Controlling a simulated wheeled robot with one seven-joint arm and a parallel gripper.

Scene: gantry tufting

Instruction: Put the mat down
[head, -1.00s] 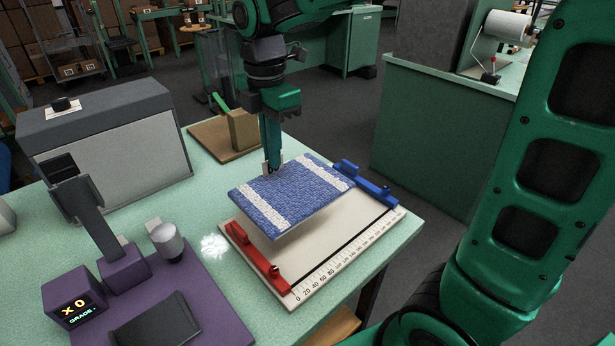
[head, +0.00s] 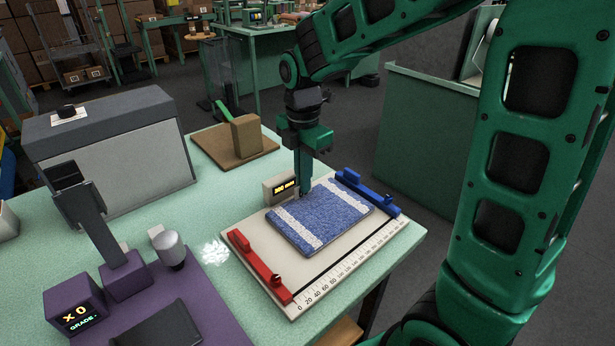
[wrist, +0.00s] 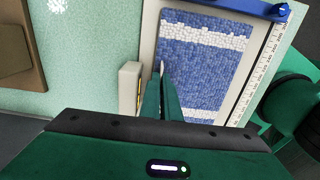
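The mat (head: 318,217) is blue with a white stripe near each end. It lies flat, on or very close to the pale measuring board (head: 263,233), between the red stop (head: 258,262) and the blue stop (head: 368,192). It touches neither stop. My gripper (head: 303,192) points down at the mat's back edge. In the wrist view, the fingers (wrist: 162,82) are close together at the left edge of the mat (wrist: 205,60), and they appear shut on it. The exact contact at the fingertips is partly hidden.
A small display box (head: 281,188) stands at the board's back edge, beside my fingers. A brown block on a board (head: 245,135) lies behind. A purple scale station (head: 125,275) stands left, with white fluff (head: 215,251) between it and the board. A scale strip (head: 350,265) runs along the front.

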